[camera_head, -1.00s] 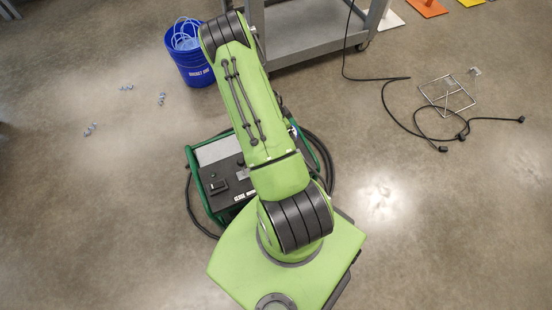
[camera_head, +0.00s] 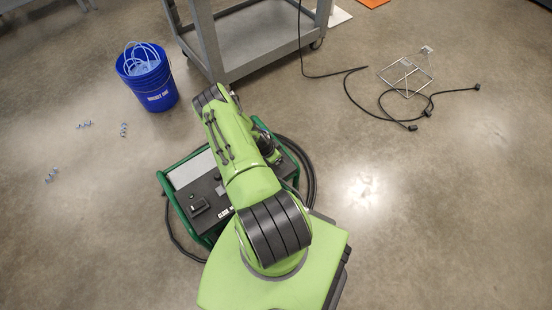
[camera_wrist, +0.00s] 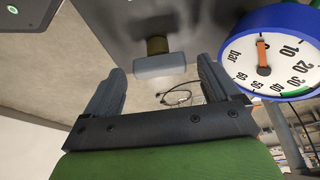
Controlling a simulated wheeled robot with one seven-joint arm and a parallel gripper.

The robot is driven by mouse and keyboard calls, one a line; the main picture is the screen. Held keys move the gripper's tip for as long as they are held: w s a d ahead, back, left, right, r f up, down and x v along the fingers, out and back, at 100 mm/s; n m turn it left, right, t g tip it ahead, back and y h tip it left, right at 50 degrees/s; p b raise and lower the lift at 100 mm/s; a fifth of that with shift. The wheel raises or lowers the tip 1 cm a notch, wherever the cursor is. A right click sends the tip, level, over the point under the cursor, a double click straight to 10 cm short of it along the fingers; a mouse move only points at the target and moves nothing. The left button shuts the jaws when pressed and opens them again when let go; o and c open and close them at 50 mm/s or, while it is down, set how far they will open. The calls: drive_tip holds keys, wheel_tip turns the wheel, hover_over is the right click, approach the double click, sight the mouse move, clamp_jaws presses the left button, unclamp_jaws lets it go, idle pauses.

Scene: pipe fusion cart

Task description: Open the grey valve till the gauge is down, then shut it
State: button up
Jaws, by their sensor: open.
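In the wrist view, the grey valve (camera_wrist: 158,65) has a blocky grey handle on a brass-coloured stem, against a dark grey surface. My gripper (camera_wrist: 160,68) is open, with one finger to each side of the handle. I cannot tell whether the handle is fully between the fingertips; no contact shows. The gauge (camera_wrist: 280,60) is at the upper right, with a blue rim and white dial in bar. Its orange needle points up in the picture, near the low end, short of the 10. In the head view, my arm hides the valve and gauge.
A green-framed machine with a black panel (camera_head: 205,197) stands beside my base, black hose around it. A blue bucket (camera_head: 147,88), a grey cart (camera_head: 255,50), a wire stand (camera_head: 407,75) and black cable (camera_head: 352,98) are farther off. Floor at right is largely clear.

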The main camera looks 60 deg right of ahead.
drive_tip(key=shift+d+f, duration=0.1)
drive_tip(key=shift+f, duration=0.1)
drive_tip(key=c, duration=1.1)
drive_tip(key=shift+o, duration=0.2)
